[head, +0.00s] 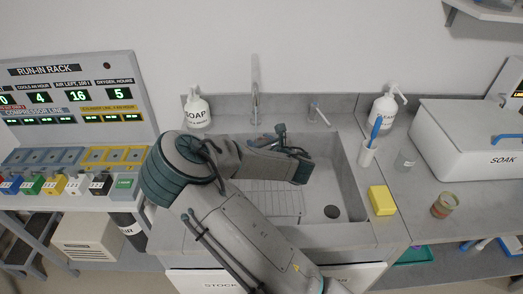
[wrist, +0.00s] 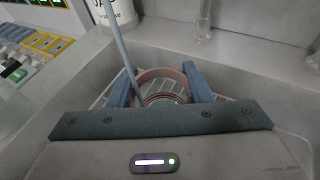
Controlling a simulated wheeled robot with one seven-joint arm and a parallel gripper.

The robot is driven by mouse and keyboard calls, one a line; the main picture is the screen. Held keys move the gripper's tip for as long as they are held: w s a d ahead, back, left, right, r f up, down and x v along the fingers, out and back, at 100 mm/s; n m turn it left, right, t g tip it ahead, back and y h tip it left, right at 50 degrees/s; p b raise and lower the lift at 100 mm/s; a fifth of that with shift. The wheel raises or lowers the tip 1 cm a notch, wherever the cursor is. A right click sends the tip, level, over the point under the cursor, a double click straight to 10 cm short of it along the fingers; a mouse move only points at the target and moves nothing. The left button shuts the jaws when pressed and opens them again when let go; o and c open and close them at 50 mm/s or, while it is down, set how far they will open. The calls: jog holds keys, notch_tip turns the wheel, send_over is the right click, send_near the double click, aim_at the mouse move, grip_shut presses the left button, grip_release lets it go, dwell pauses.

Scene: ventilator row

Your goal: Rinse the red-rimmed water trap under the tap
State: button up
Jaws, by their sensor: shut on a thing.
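My gripper (wrist: 160,88) is shut on a round, clear cup-like trap with a reddish rim (wrist: 162,75), seen between its two blue fingers in the wrist view. In the head view my gripper (head: 284,134) is over the back part of the grey sink (head: 346,190), and the trap cannot be made out there. The tap (head: 255,90) stands at the sink's back edge, left of the gripper. In the wrist view a thin grey-blue line (wrist: 121,48) slants down beside the trap's left side; I cannot tell whether it is water or a rod.
Soap bottles (head: 197,110) (head: 384,106) stand behind the sink. On the right are a brush holder (head: 367,153), a yellow sponge (head: 382,200), a clear cup (head: 405,160), a jar with reddish contents (head: 444,205) and the SOAK box (head: 470,150). The run-in rack (head: 75,95) is at left.

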jog(key=shift+w+d, duration=0.35)
jog(key=shift+s+a, duration=0.15)
jog(key=shift+s+a, duration=0.3)
jog(key=shift+w+d+b, duration=0.1)
jog(key=shift+b, duration=0.2)
jog(key=shift+w+d, duration=0.3)
jog(key=shift+w, duration=0.05)
jog(key=s+d+b, duration=0.1)
jog(key=s+d, duration=0.4)
jog(key=d, duration=0.1)
jog(key=shift+s+b, duration=0.2)
jog(key=shift+b, duration=0.15)
dwell(0.6)
dwell(1.2)
